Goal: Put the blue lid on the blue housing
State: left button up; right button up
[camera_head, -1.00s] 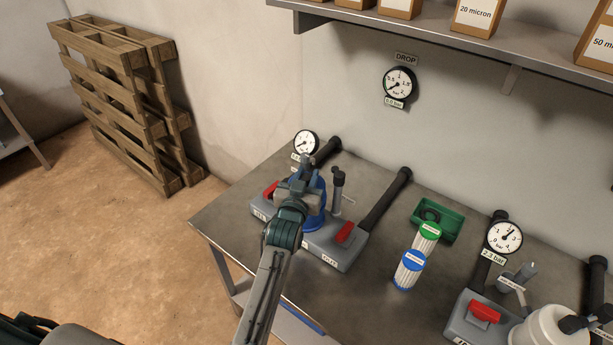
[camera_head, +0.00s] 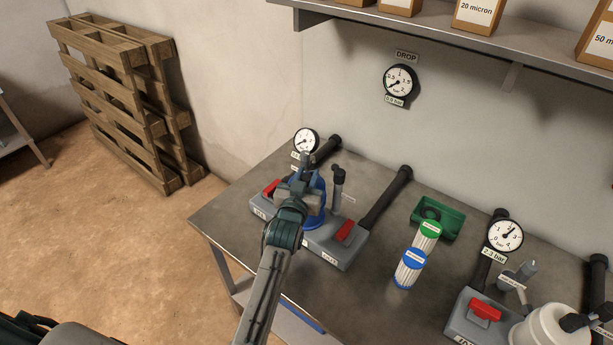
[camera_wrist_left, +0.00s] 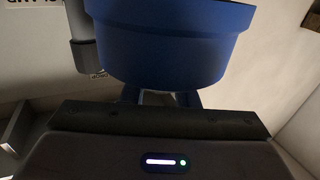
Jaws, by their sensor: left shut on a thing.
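The blue housing (camera_head: 320,203) stands upright on the left grey manifold on the bench, partly hidden behind my left gripper. My left gripper (camera_head: 301,178) is at the housing's top left side and is shut on the blue lid, of which only a small blue part (camera_head: 304,164) shows above the jaws. In the left wrist view a large blue round body (camera_wrist_left: 170,45) with a wider rim fills the top; I cannot tell whether it is lid or housing. Whether the lid touches the housing is hidden. My right gripper is not in view.
The left manifold (camera_head: 325,250) has red handles (camera_head: 345,231), a gauge (camera_head: 306,142) and black pipes (camera_head: 385,205). A second manifold with a white housing (camera_head: 545,330) is at right.

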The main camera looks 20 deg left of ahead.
pick_arm(q)
jog(key=shift+f, duration=0.15)
dwell(0.6)
jog(key=o, duration=1.6)
jog(key=shift+r+p, duration=3.25)
jog(key=shift+r, duration=0.3)
